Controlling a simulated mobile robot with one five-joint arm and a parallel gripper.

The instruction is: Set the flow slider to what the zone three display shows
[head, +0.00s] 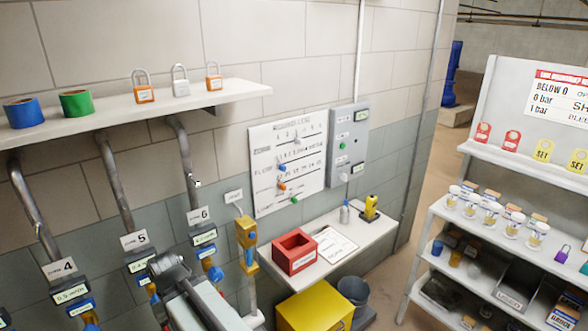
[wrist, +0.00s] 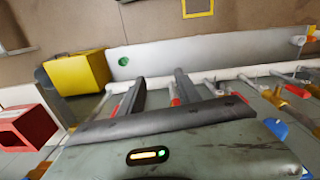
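A white board (head: 289,160) hangs on the wall in the head view, with printed rows; ZONE and FLOW are partly readable. It carries a blue slider knob (head: 283,168) near the FLOW row, an orange knob (head: 282,186) and a green knob (head: 295,199) below. Fine scale values are too small to read. Pipe displays are labelled 4 (head: 70,295), 5 (head: 140,260) and 6 (head: 205,238); I cannot make out a zone three display. My gripper (wrist: 159,76) has its two dark fingers apart and empty in the wrist view, away from the board.
A small shelf (head: 350,243) below the board holds a red box (head: 294,252) and a clipboard (head: 334,245). A yellow bin (head: 317,306) stands under it. A grey control box (head: 347,143) is right of the board. A stocked rack (head: 440,214) stands at the right, with open floor between.

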